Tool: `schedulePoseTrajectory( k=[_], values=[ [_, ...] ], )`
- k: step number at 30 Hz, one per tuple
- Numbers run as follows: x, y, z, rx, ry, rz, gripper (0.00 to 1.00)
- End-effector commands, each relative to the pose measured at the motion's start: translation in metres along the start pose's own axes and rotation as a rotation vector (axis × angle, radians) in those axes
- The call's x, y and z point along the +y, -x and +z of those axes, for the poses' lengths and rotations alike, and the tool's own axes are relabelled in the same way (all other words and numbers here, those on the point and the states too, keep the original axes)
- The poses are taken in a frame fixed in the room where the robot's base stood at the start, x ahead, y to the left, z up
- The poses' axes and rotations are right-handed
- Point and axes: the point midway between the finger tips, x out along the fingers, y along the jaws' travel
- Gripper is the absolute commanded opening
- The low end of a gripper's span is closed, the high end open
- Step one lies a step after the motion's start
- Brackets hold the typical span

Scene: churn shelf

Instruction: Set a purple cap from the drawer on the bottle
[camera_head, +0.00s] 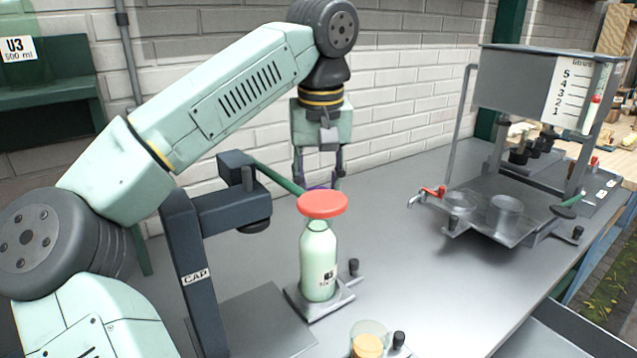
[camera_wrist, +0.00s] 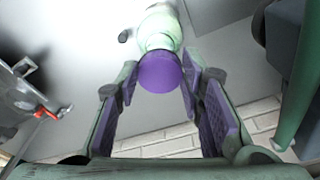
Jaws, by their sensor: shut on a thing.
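The pale green bottle (camera_head: 318,268) stands upright on a small grey holder (camera_head: 335,302) in the head view. Its mouth is hidden there behind a red disc (camera_head: 322,204). My gripper (camera_head: 318,182) points down just behind the disc, with a sliver of purple between its fingers. In the wrist view, my gripper (camera_wrist: 158,80) is shut on a purple cap (camera_wrist: 160,73). The cap overlaps the top of the bottle (camera_wrist: 161,24) in that view. I cannot tell whether the cap touches the bottle's mouth.
A dark capping press (camera_head: 195,270) marked CAP stands left of the bottle, with a green lever. A jar (camera_head: 368,343) with yellow-orange contents is in front. A filling machine (camera_head: 515,95) with a red tap stands at right. The bench between is clear.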

Motion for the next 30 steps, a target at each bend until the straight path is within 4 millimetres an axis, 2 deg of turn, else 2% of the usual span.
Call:
schedulePoseTrajectory(
  k=[7, 30],
  values=[
    [-0.001, -0.010, 0.001, 0.000, 0.000, -0.001, 0.27],
    [0.000, -0.019, 0.002, 0.000, 0.001, 0.000, 0.27]
  ],
)
